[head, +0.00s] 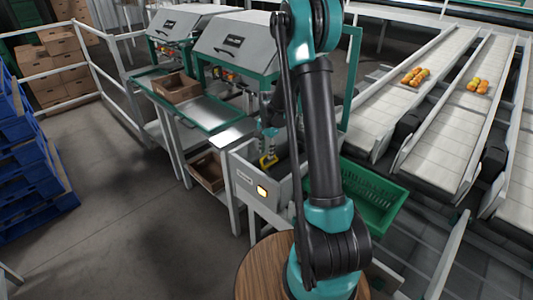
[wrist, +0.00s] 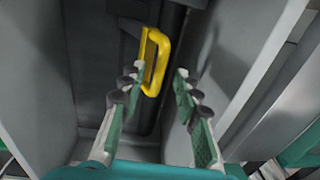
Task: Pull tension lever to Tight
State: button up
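A yellow loop handle (wrist: 162,52), which looks like the tension lever's grip, stands inside a grey metal housing (wrist: 45,85) in the wrist view. My gripper (wrist: 160,77) is open, its two green-padded fingers spread wide. The handle's lower end shows between the fingertips, closer to the left finger; whether they touch I cannot tell. My gripper (head: 270,132) is small there and partly behind my arm. Any Tight marking is not readable.
A green crate (head: 372,190) stands right of my arm. Grey walls flank my gripper closely. Open floor (head: 130,210) lies at the left, beside blue pallets (head: 30,170).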

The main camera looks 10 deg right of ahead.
jog(key=shift+f, duration=0.55)
grip_shut()
